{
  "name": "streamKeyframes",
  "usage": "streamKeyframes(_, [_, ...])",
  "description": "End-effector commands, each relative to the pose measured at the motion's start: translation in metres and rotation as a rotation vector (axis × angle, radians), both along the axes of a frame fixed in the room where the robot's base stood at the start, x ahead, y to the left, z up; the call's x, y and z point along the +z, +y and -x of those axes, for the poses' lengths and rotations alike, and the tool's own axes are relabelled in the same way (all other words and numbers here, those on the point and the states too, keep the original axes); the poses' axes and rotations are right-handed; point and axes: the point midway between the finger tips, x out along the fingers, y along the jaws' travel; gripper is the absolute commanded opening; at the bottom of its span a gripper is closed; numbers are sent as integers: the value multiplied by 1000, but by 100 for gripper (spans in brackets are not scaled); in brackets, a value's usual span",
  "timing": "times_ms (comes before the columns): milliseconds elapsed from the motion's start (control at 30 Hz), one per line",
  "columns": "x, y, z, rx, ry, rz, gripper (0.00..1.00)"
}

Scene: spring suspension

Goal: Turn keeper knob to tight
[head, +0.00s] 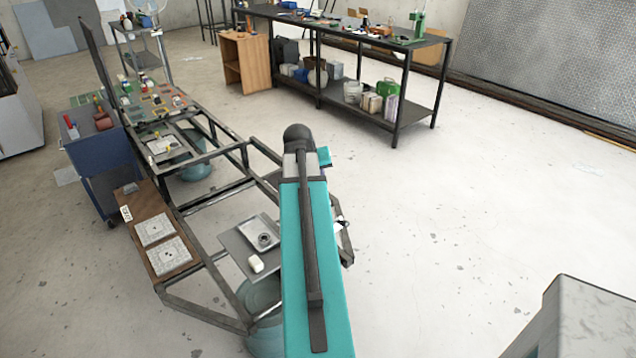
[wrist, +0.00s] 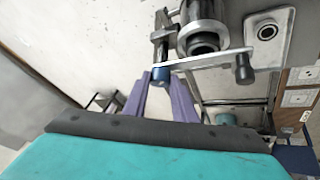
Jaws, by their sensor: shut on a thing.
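In the wrist view, the blue keeper knob (wrist: 160,75) sits at the left end of a pale metal bar, below a dark vertical rod. The purple fingers of my gripper (wrist: 163,79) stand on both sides of this knob and are shut on it. A dark grip (wrist: 244,69) is at the bar's right end. A grey metal cylinder (wrist: 202,38) is just above the bar. The knob's near side is partly hidden by the fingers, and I cannot read its turn.
In the head view, a tubular metal frame (head: 217,194) runs along the left of my arm. It bears a grey plate (head: 236,246) with a round metal part and a white block (head: 256,263). A long dark workbench (head: 345,37) stands behind. The floor on the right is mostly clear.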

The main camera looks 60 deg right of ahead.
Motion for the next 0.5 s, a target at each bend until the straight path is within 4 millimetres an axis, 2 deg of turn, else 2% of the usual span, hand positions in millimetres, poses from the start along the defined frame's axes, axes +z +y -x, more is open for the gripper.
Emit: streamKeyframes(500, [-4,-1,-8,-357,46,149,2])
